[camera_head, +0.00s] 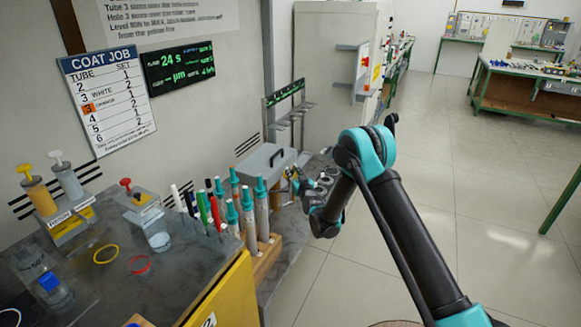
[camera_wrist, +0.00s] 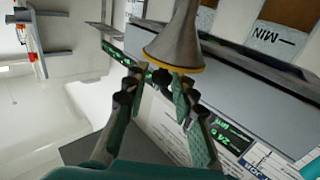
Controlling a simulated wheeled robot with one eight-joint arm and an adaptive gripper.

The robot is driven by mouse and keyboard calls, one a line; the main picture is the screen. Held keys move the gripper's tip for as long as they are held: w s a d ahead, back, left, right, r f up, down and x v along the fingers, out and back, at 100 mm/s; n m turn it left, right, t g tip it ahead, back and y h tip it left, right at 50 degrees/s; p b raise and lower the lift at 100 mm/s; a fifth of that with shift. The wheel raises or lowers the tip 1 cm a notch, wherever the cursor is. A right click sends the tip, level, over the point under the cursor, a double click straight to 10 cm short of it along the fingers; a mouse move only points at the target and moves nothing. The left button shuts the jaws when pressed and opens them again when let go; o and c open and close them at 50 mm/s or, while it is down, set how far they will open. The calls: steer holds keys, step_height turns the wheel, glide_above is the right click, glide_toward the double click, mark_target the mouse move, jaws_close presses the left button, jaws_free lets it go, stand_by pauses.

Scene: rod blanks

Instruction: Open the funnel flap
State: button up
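A grey metal funnel (camera_wrist: 176,40) with a yellow rim fills the top middle of the wrist view, which is steeply tilted. A small dark knob (camera_wrist: 160,77) shows by the rim, between my fingertips in the picture. I cannot tell whether it belongs to the flap; no flap is clearly visible. My gripper (camera_wrist: 157,82) is open, its green-and-black fingers apart, with the tips close to the rim; contact cannot be judged.
Several teal-capped tubes (camera_head: 247,208) stand in a wooden rack left of my arm, with colored pens (camera_head: 203,205) beside them. Pump bottles (camera_head: 40,195), a job board (camera_head: 106,98) and a green display (camera_head: 180,68) are farther left. Open floor (camera_head: 470,190) lies to the right.

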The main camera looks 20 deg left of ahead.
steer(key=shift+w+a, duration=0.25)
steer(key=shift+w, duration=0.05)
jaws_close()
